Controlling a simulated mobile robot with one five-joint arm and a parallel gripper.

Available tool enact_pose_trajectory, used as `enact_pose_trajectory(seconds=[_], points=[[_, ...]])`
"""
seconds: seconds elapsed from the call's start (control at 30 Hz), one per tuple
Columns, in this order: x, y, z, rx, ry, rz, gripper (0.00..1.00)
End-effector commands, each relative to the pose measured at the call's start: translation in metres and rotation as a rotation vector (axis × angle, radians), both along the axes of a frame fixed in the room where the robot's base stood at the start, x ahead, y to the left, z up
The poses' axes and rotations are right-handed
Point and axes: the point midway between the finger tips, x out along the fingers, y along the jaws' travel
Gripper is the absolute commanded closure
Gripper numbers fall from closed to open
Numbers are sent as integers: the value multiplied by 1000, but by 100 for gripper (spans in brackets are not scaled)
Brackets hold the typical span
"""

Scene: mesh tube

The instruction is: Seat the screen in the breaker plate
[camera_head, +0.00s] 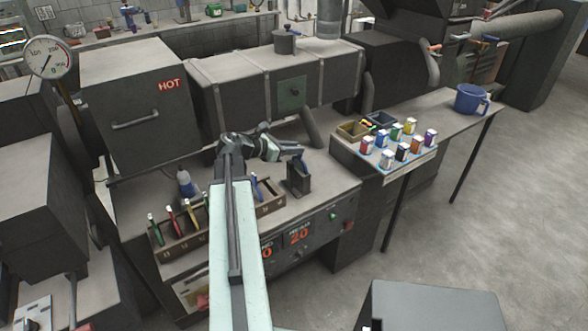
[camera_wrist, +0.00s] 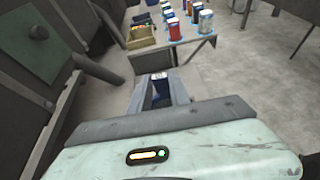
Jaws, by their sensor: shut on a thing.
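My gripper (camera_head: 293,153) is above the bench, to the right of the tool rack. In the wrist view its fingers are shut on a small dark blue piece (camera_wrist: 160,82). I cannot tell whether this piece is the screen. In the head view a dark upright block (camera_head: 298,180) stands right below the fingers on the bench. I cannot tell whether the held piece touches it. Neither the screen nor the breaker plate can be surely made out.
A rack (camera_head: 200,237) with coloured handles lies left of my gripper, partly behind my arm. A grey housing marked HOT (camera_head: 140,95) stands behind. A side table at right holds several coloured canisters (camera_head: 403,143), an ochre bin (camera_head: 352,130) and a blue bucket (camera_head: 469,98).

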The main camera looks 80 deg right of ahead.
Motion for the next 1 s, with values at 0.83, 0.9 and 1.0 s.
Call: enact_pose_trajectory(seconds=[0.83,0.9,1.0], points=[[0,0,-39,0,0,0,55],[0,0,-39,0,0,0,55],[0,0,-39,0,0,0,55]])
